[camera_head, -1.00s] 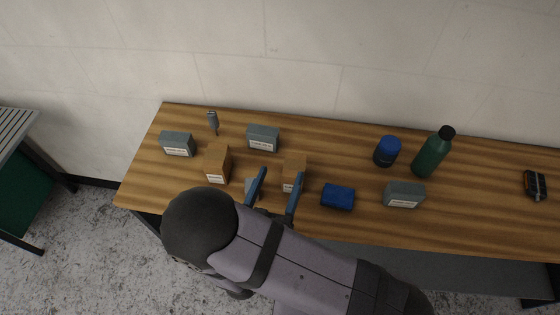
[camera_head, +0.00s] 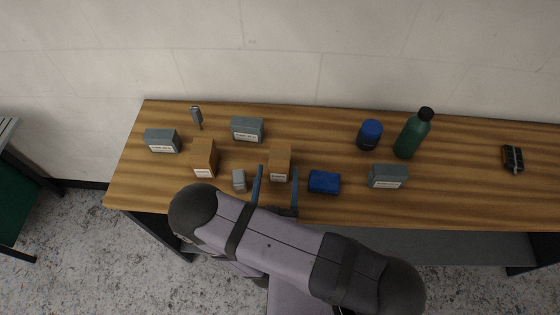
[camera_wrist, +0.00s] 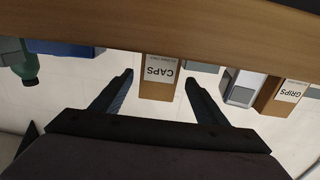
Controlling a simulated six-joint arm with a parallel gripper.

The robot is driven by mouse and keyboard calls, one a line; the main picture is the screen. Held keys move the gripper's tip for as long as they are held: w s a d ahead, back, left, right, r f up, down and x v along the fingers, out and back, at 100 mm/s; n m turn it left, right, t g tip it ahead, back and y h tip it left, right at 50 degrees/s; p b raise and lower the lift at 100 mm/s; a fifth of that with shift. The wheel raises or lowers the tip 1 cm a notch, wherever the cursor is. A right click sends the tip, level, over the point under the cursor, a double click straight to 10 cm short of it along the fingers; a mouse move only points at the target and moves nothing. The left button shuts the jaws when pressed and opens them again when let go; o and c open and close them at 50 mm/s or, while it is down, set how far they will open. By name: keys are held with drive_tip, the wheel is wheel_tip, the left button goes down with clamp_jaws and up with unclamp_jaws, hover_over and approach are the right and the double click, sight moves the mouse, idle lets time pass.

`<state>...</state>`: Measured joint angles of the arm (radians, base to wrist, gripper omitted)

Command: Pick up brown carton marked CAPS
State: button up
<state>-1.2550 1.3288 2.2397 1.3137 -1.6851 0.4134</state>
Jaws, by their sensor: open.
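The brown carton marked CAPS (camera_wrist: 160,78) appears in the wrist view with its label upside down, between and just beyond the two fingers. In the head view this brown carton (camera_head: 280,162) stands upright on the wooden table. My gripper (camera_head: 277,172) is open, with one blue finger at each side of the carton's near part. The gripper (camera_wrist: 158,80) also shows in the wrist view, with gaps between both fingers and the carton. Nothing is held.
A second brown carton, marked GRIPS (camera_wrist: 290,92), stands left of it in the head view (camera_head: 204,158). A small grey object (camera_head: 239,180) is close to the left finger, a blue box (camera_head: 324,182) to the right. A green bottle (camera_head: 413,134) stands farther right.

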sight(280, 161)
drive_tip(key=shift+w+d+f, duration=0.1)
drive_tip(key=shift+w, duration=1.35)
drive_tip(key=shift+w+d+f, duration=0.1)
drive_tip(key=shift+w, duration=1.3)
drive_tip(key=c, duration=1.3)
